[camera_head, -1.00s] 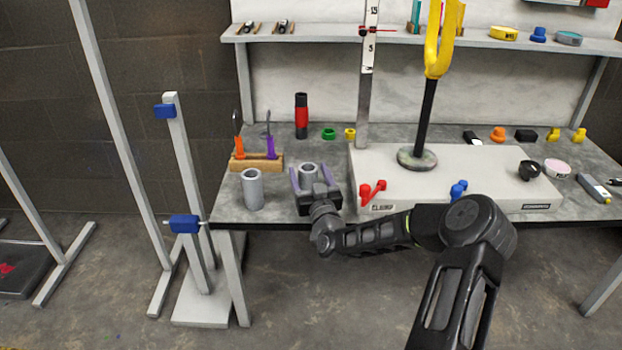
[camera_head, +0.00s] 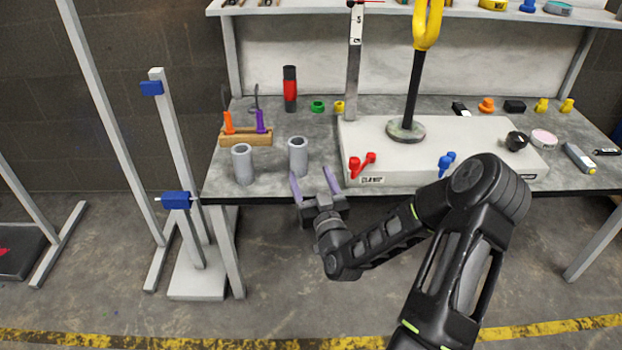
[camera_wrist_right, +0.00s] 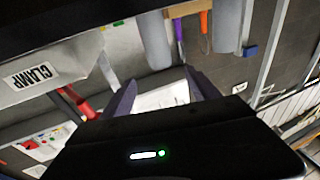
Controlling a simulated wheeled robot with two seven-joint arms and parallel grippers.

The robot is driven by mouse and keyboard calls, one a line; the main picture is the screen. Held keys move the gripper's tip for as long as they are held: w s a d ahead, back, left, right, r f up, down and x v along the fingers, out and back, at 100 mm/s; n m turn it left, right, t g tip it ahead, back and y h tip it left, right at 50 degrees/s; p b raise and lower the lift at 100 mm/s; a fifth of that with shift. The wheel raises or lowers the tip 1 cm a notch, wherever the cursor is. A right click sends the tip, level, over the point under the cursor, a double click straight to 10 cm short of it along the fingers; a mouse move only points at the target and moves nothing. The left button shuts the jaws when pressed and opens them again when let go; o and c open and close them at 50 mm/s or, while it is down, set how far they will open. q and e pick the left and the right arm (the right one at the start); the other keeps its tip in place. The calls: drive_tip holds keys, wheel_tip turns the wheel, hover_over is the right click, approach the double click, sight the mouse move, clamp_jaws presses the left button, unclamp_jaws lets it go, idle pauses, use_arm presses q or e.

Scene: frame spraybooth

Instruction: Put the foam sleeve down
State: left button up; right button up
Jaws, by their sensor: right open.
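Two alike grey foam sleeves stand upright on the left part of the workbench (camera_head: 330,130). The right-hand foam sleeve (camera_head: 298,157) stands just beyond my right gripper (camera_head: 310,176); it also shows in the right wrist view (camera_wrist_right: 154,40). The other foam sleeve (camera_head: 242,165) stands to its left, and shows at the wrist view's upper right (camera_wrist_right: 228,25). My right gripper is open and empty at the bench's front edge, its purple fingers spread and clear of the sleeve. My left gripper is out of view.
A wooden tool holder (camera_head: 233,138) stands behind the left sleeve. A red and black cylinder (camera_head: 290,90) stands farther back. The red clamp (camera_head: 362,163) on the white base (camera_head: 390,165) is close to the gripper's right. Floor in front is clear.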

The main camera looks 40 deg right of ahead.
idle(0.7)
drive_tip(key=s+a+f+n+g+y, duration=0.1)
drive_tip(key=a+f+g+y, duration=0.35)
drive_tip(key=a+f, duration=0.7)
drive_tip(key=s+a+f+n+g+y, duration=0.1)
drive_tip(key=s+a+f+g+y, duration=0.3)
drive_tip(key=a+f, duration=0.75)
drive_tip(key=s+a+f+g+y, duration=0.1)
drive_tip(key=s+a+f+g, duration=0.3)
drive_tip(key=s+a, duration=0.3)
drive_tip(key=s+a+f+g+y, duration=0.2)
drive_tip(key=s+a+f+g, duration=0.2)
drive_tip(key=s, duration=0.9)
drive_tip(key=a, duration=0.3)
drive_tip(key=shift+s+a+n+g, duration=0.25)
drive_tip(key=shift+a+n+g, duration=0.05)
drive_tip(key=shift+g, duration=0.05)
drive_tip(key=shift+w, duration=0.1)
